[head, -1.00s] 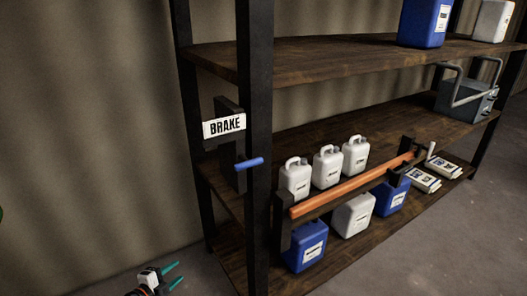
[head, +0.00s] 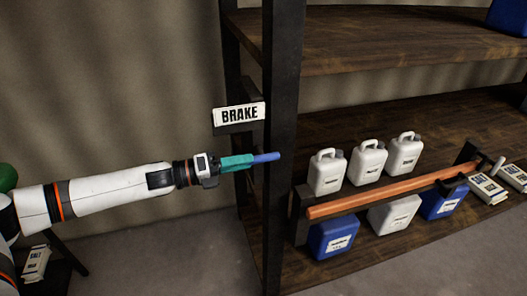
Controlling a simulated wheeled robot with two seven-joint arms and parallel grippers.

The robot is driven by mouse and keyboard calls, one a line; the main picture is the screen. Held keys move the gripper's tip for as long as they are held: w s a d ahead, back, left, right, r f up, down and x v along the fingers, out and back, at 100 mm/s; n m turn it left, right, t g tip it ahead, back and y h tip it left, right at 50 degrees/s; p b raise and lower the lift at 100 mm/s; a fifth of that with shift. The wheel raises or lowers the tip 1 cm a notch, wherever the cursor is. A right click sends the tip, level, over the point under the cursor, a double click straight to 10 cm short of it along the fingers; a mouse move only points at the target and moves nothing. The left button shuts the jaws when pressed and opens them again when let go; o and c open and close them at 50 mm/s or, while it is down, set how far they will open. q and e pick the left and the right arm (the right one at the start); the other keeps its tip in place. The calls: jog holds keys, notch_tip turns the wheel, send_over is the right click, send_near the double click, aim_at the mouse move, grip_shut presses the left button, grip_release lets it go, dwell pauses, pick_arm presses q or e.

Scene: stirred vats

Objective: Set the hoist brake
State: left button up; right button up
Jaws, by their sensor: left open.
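The brake handle is a short blue bar (head: 268,157) on the left side of the shelf's front post, below a white sign that reads BRAKE (head: 239,113). My left gripper (head: 247,160), with green fingers, reaches in from the left, level with the handle. Its fingertips overlap the handle's left end in the picture, and the blue end sticks out to the right past them. The jaws are open; I cannot tell whether they touch the handle. The handle's mount is partly hidden behind the gripper. My right gripper is not in view.
A dark post (head: 283,130) stands just right of the handle. The shelf holds white jugs (head: 327,172), blue canisters (head: 334,238) and an orange bar (head: 380,192) across its front. Bags (head: 34,263) lie at lower left. The floor below my arm is clear.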

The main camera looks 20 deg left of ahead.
aim_at(259, 156)
pick_arm(q)
jog(key=p+x, duration=0.1)
jog(key=x, duration=0.4)
jog(key=shift+a+r, duration=0.1)
jog(key=shift+w+d+p, duration=0.25)
jog(key=shift+d+p, duration=0.05)
jog(key=shift+d, duration=0.05)
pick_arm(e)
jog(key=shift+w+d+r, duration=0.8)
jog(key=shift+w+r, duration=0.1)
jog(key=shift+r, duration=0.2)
pick_arm(q)
jog(key=shift+d, duration=0.1)
